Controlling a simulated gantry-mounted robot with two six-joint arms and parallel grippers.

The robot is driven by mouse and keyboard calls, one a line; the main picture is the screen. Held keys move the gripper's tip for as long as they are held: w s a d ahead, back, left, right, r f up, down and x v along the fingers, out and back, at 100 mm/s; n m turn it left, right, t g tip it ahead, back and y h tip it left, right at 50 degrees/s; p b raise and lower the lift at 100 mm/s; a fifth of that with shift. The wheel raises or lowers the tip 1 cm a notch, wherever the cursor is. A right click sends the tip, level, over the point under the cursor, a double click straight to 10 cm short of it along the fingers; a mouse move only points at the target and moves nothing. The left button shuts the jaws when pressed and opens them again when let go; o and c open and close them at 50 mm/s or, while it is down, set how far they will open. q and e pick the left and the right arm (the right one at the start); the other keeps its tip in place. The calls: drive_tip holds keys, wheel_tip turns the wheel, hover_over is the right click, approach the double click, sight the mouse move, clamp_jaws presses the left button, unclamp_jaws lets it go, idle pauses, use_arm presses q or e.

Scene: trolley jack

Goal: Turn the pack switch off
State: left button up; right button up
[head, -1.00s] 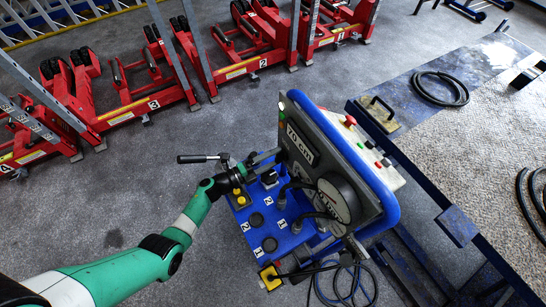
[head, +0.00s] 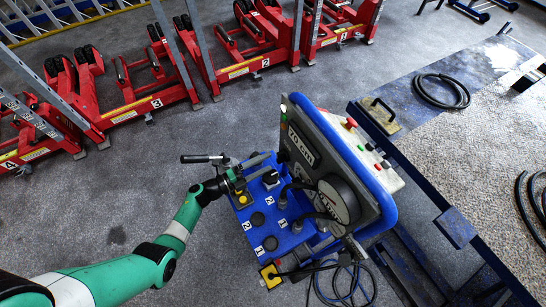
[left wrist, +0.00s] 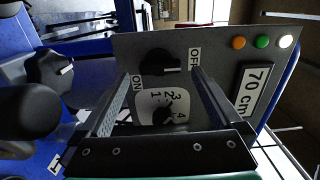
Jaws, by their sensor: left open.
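A black rotary switch (left wrist: 160,62) sits on the grey panel between an OFF label (left wrist: 195,60) and an ON label (left wrist: 137,88) in the left wrist view. Its white mark is on the right side, towards OFF. My left gripper (head: 268,164) is open in front of the panel in the head view. In the left wrist view, the fingers of my left gripper (left wrist: 164,76) appear either side of the switch, with nothing visible held. Contact cannot be made out. A numbered dial (left wrist: 165,108) shows between the fingers. My right gripper is not in view.
A second black knob (left wrist: 50,75) stands on the blue base. A black handle (head: 203,158) juts out left. Red lifting jacks (head: 142,92) stand behind; grey floor lies left.

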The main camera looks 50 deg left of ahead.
use_arm(q)
drive_tip(key=p+v, duration=0.1)
drive_tip(key=v, duration=0.6)
drive_tip(key=shift+s, duration=0.2)
